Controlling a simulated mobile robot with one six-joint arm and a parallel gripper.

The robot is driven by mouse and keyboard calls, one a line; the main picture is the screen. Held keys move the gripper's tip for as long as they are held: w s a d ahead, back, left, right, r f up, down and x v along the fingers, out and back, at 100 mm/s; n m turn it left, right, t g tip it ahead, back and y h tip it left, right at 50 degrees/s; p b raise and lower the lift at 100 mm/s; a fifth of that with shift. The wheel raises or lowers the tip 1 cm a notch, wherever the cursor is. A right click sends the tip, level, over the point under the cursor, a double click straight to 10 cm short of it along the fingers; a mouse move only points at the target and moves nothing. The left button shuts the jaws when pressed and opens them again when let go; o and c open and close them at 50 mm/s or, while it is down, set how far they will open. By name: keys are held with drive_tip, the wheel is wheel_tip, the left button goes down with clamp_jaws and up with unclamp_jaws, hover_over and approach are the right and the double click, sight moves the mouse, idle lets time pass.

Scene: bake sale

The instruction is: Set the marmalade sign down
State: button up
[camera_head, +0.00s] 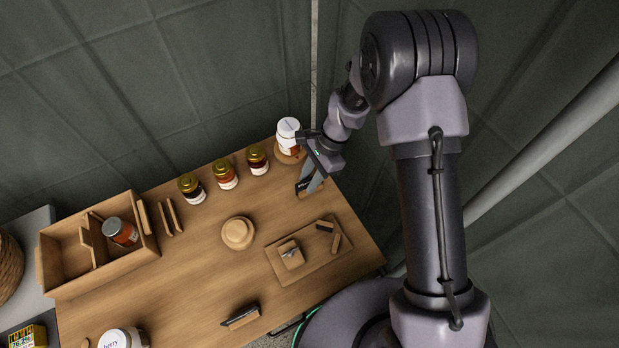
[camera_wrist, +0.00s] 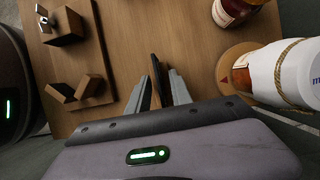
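A small dark sign with a wooden back or base, which I take for the marmalade sign (camera_head: 304,186), is at the back right of the wooden table. My gripper (camera_head: 314,184) is over it, pointing down. In the wrist view, the sign (camera_wrist: 156,82) shows edge-on as a thin dark and wooden strip between the two grey fingers of my gripper (camera_wrist: 158,90). The fingers are close on either side of it. The sign is upright and low at the table; I cannot tell whether its base touches the wood. Its writing cannot be read.
A white-topped jar (camera_head: 288,130) stands on a round coaster just behind my gripper. Three gold-lidded jars (camera_head: 226,174) line the back edge. A tray (camera_head: 333,262) with blocks lies in front. Another dark sign (camera_head: 240,316) stands near the front. A divided crate (camera_head: 62,289) is left.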

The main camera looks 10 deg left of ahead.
drive_tip(key=shift+r+p, duration=0.3)
drive_tip(key=shift+r, duration=0.05)
drive_tip(key=w+d+r+n+t+p, duration=0.1)
drive_tip(key=d+r+p, duration=0.15)
drive_tip(key=r, duration=0.65)
drive_tip(key=w+d+r+p, duration=0.2)
drive_tip(key=d+r, duration=0.1)
drive_tip(key=r, duration=0.6)
drive_tip(key=s+d+r+n+t, duration=0.1)
drive_tip(key=s+d+r+t, duration=0.15)
drive_tip(key=r, duration=0.35)
drive_tip(key=s+d+r+n+t, duration=0.1)
drive_tip(key=s+d+r, duration=0.15)
drive_tip(key=r, duration=0.35)
drive_tip(key=s+d+r+n+t, duration=0.1)
drive_tip(key=s+d+r+t, duration=0.1)
drive_tip(key=s, duration=0.5)
drive_tip(key=s+d+r+n+t+h, duration=0.1)
drive_tip(key=s+d+r+n+t, duration=0.1)
drive_tip(key=s+d+r, duration=0.2)
drive_tip(key=s, duration=0.3)
drive_tip(key=shift+s+r+h, duration=0.25)
drive_tip(key=shift+s+h, duration=0.05)
